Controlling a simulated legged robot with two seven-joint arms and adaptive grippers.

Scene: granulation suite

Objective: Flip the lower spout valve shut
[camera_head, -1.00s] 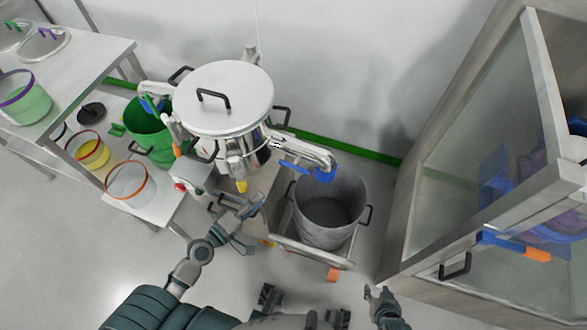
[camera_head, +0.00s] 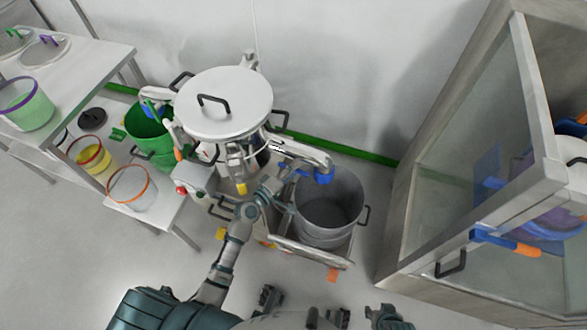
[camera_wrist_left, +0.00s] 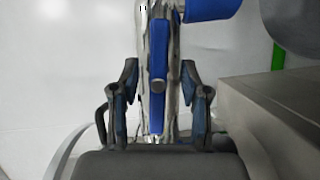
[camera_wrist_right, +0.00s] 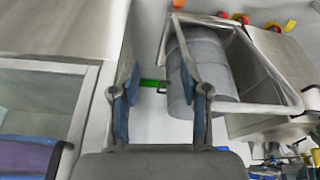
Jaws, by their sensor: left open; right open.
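The steel vessel (camera_head: 222,103) with its white lid has a lower spout (camera_head: 298,152) running to the right, ending in a blue collar (camera_head: 324,176). In the left wrist view the long blue valve handle (camera_wrist_left: 159,70) lies along the steel spout, with a round pivot knob at its middle. My left gripper (camera_head: 279,188) is at the spout's near side; it is open, and its two fingers (camera_wrist_left: 160,88) stand on either side of the handle, apart from it. In the head view the handle is mostly hidden by my gripper. My right gripper (camera_wrist_right: 160,82) is open and empty, low at the right.
A grey drum (camera_head: 330,205) stands under the spout's end on a low trolley (camera_head: 318,254). A green bin (camera_head: 148,128) and an orange-rimmed clear tub (camera_head: 130,188) are at left. A glass-fronted cabinet (camera_head: 470,160) stands at right. Bare floor lies in front.

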